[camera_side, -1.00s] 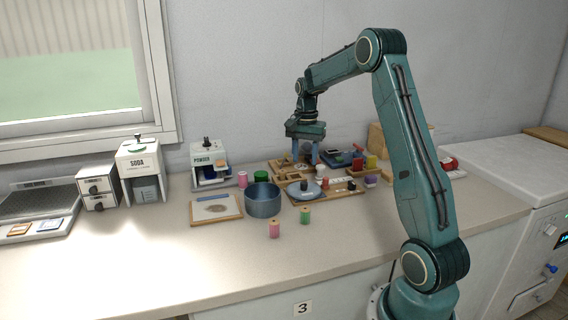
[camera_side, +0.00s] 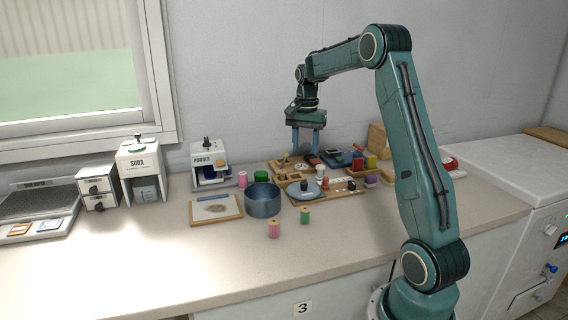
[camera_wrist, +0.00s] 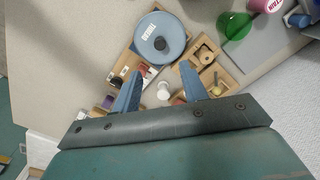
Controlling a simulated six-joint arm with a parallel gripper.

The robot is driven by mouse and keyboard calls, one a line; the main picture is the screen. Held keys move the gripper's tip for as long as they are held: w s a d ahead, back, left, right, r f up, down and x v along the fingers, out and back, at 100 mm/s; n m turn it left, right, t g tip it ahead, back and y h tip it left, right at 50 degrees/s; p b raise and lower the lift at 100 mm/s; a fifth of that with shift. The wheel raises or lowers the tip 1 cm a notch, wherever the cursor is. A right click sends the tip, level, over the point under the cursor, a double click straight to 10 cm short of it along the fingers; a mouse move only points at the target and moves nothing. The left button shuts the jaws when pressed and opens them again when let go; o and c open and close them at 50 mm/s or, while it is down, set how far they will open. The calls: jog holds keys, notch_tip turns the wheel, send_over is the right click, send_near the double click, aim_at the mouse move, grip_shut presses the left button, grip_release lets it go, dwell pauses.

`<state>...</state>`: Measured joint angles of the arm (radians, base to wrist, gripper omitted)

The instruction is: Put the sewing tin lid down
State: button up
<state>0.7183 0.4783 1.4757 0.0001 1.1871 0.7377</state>
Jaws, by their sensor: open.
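The sewing tin lid (camera_side: 312,194) is a flat blue-grey disc with a dark knob. It lies knob up on a wooden board (camera_side: 325,204) right of the open, round blue tin (camera_side: 262,202). The wrist view shows the lid (camera_wrist: 172,44) with a white label, past my fingertips. My gripper (camera_side: 308,150) is open and empty, above and behind the lid, pointing down over the wooden organisers. In the wrist view, nothing is between the fingers of my gripper (camera_wrist: 161,74).
A framed board (camera_side: 232,214) lies left of the tin. A POWDER dispenser (camera_side: 208,160) stands behind. The front counter is clear.

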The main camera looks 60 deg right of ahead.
jog(key=s+a+r+n+t+h, duration=0.1)
jog(key=s+a+r+n, duration=0.3)
jog(key=a, duration=0.6)
jog(key=s+a+r+n+t, duration=0.2)
jog(key=a+r+n, duration=0.25)
jog(key=a, duration=0.55)
jog(key=s+a+f+n+t+y, duration=0.1)
jog(key=s+a+f+n+t, duration=0.1)
jog(key=s+a+n, duration=0.6)
jog(key=s+a, duration=0.4)
jog(key=s, duration=0.1)
jog(key=shift+s+a+f+t, duration=0.15)
jog(key=shift+s+a+t, duration=0.1)
jog(key=shift+a+t, duration=0.05)
